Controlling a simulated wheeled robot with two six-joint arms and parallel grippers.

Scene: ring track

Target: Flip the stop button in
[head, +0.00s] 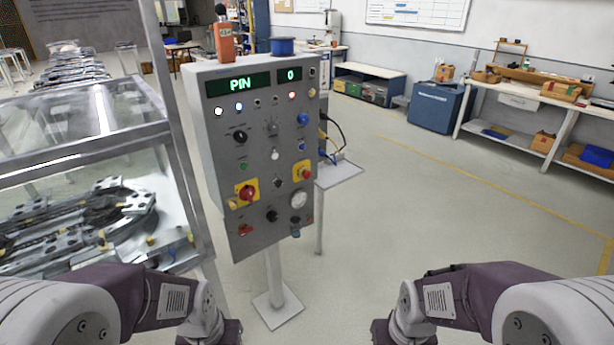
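A grey control panel (263,215) stands on a post in front of me, a little left of centre. Its display reads PIN (240,84), with a 0 in a smaller window. Two red knob-like buttons sit on yellow square plates: a left red button (246,192) and a right red button (303,171). I cannot tell which one is the stop button, or whether either is pressed in. Both of my arms show at the bottom, well below and apart from the panel. The gripper fingers are out of the frame.
A glass-topped case (85,130) with metal track parts stands close on the left. A small grey shelf (340,174) with cables sits right of the panel. A blue cabinet (435,107) and a workbench (540,98) stand at the back right. The right floor is clear.

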